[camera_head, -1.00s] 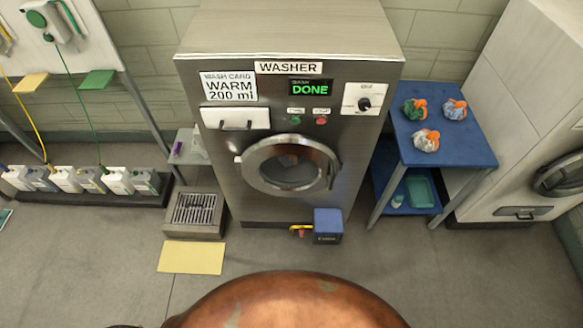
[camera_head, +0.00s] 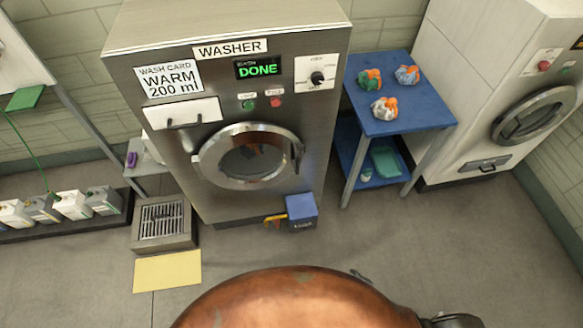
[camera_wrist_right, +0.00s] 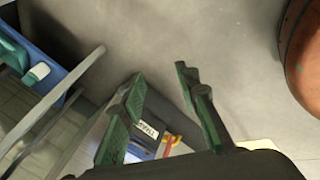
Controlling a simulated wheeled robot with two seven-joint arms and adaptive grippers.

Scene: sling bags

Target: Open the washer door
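The washer (camera_head: 240,100) is a steel front-loader with a "WASHER" label and a display reading "DONE". Its round door (camera_head: 248,156) appears closed, with a chrome ring, dark glass and a dark handle (camera_head: 298,156) on the right side of the ring. Below and between the fingers are the blue box's label and a red-yellow lever. My left gripper is not seen in either view.
A blue box with a yellow-red lever (camera_head: 302,210) sits on the floor below the door's right. A blue table (camera_head: 412,112) with several cloth bundles stands right of the washer. A grated drain box (camera_head: 163,222) and yellow mat (camera_head: 167,271) lie left. Floor in front is mostly clear.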

